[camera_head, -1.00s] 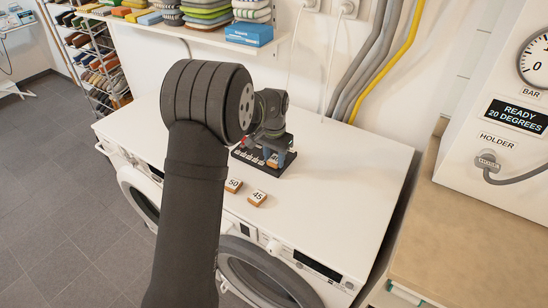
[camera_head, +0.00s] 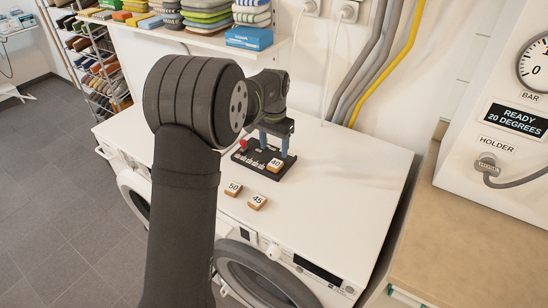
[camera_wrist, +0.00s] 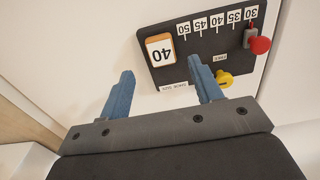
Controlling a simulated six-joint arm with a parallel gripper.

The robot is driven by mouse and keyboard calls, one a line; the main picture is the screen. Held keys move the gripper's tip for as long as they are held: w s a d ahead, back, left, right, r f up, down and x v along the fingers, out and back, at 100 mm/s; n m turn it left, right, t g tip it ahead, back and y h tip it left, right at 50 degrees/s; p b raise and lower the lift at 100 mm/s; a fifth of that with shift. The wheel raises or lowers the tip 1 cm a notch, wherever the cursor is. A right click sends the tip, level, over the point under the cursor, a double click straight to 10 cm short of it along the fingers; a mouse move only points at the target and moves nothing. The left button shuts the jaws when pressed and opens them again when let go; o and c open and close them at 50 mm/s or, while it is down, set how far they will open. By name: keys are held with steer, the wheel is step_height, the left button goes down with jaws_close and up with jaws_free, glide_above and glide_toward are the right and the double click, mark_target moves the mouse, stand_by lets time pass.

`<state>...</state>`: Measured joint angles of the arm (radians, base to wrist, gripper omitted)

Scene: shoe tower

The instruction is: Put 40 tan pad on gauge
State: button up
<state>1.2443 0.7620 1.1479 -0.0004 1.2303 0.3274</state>
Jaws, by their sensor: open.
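The 40 tan pad (camera_head: 274,166) lies on the right end of the dark gauge (camera_head: 252,162) in the head view. In the wrist view the pad (camera_wrist: 160,50), with a white top marked 40, sits on the left end of the gauge (camera_wrist: 205,66), beside the 50 mark of the scale. My gripper (camera_head: 273,154) is open and empty above the gauge. In the wrist view its blue fingers (camera_wrist: 162,82) are spread, with the pad beyond the gap between them and apart from both. A red knob (camera_wrist: 259,44) is at the scale's 30 end, and a yellow knob (camera_wrist: 224,78) is on the near edge.
The 50 pad (camera_head: 233,188) and 45 pad (camera_head: 257,202) lie on the white top (camera_head: 340,190) in front of the gauge. A shelf with a blue box (camera_head: 249,37) and hoses (camera_head: 372,60) are behind. The white top to the right is clear.

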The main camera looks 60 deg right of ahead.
step_height(320, 180, up, 5)
steer(key=shift+r, duration=0.15)
stand_by(0.3)
glide_above(274, 165)
steer(key=shift+f, duration=4.15)
